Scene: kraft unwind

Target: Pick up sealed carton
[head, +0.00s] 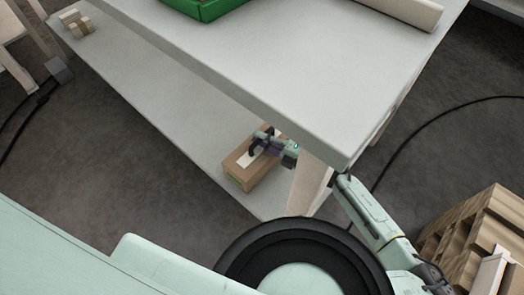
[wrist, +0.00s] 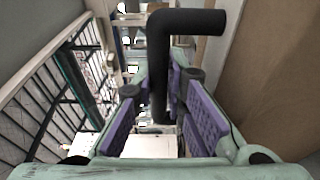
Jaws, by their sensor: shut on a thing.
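The brown carton (head: 262,172) sits on the lower shelf of the table, near the shelf's front end, with a pale label on its top. In the wrist view a plain brown face, apparently the carton (wrist: 272,70), fills the right side. A black bent bar (wrist: 180,22), which looks like a handle on the carton, rises between my purple-padded fingers. My gripper (head: 263,143) is at the top of the carton and is shut on this bar. It also shows in the wrist view (wrist: 160,98). The far side of the carton is hidden.
The table's upper top (head: 270,50) overhangs the shelf close to my arm, and a table leg (head: 308,185) stands right of the carton. The lower shelf (head: 165,105) is clear to the left, up to small blocks (head: 77,22). A wooden crate (head: 480,235) stands lower right.

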